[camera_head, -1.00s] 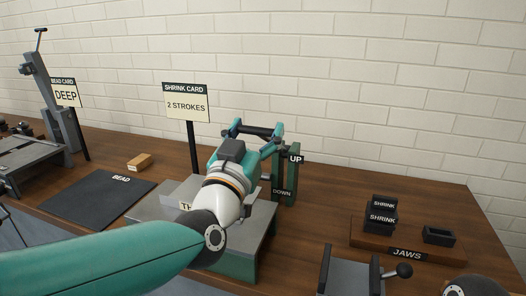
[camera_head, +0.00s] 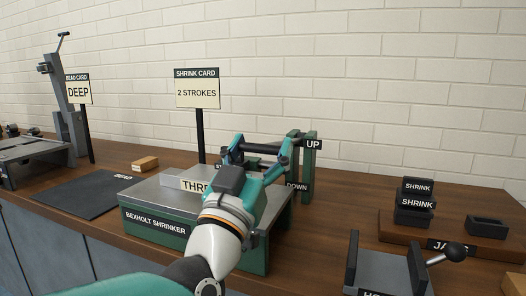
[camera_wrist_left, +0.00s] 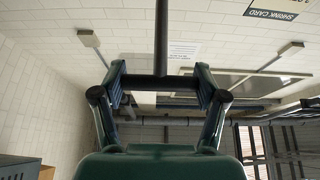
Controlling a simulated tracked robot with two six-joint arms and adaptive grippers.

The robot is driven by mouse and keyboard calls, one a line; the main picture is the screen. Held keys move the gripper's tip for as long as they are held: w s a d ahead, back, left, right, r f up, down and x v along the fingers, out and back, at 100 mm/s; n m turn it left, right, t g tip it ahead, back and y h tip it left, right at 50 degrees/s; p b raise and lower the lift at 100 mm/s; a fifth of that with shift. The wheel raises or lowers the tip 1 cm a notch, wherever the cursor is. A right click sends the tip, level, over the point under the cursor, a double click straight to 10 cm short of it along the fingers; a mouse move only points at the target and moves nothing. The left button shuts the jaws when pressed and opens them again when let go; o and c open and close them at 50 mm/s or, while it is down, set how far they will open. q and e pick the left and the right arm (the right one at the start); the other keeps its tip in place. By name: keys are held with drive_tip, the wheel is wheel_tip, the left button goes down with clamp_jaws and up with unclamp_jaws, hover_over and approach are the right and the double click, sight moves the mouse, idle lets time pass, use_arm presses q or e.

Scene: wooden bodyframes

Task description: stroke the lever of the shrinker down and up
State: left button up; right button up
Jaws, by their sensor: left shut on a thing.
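The Bexholt shrinker (camera_head: 155,222) is a green and grey machine in the middle of the bench. A green post with an UP label (camera_head: 313,144) and a DOWN label (camera_head: 297,187) stands at its back right. My left gripper (camera_head: 258,143) reaches over the shrinker and is shut on the lever's dark handle bar. In the left wrist view, the handle bar (camera_wrist_left: 160,83) runs across between the two fingers, and a dark rod rises behind it. My forearm and gripper hide most of the lever. My right gripper is not in view.
The shrink card (camera_head: 198,94) reads 2 STROKES and stands on a post behind the shrinker. At right are the jaws board (camera_head: 400,232) with SHRINK blocks and a grey holder (camera_head: 388,275) with a ball-ended handle. A black bead mat (camera_head: 85,195) lies at left.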

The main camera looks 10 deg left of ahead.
use_arm(q)
wheel_tip(320, 180, down, 2)
drive_tip(key=shift+f+b, duration=0.2)
drive_tip(key=shift+b, duration=0.4)
drive_tip(key=o, duration=1.4)
drive_tip(key=shift+s, duration=0.1)
drive_tip(key=shift+o, duration=1.4)
drive_tip(key=shift+r, duration=0.1)
drive_tip(key=shift+r, duration=0.1)
drive_tip(key=shift+s, duration=0.15)
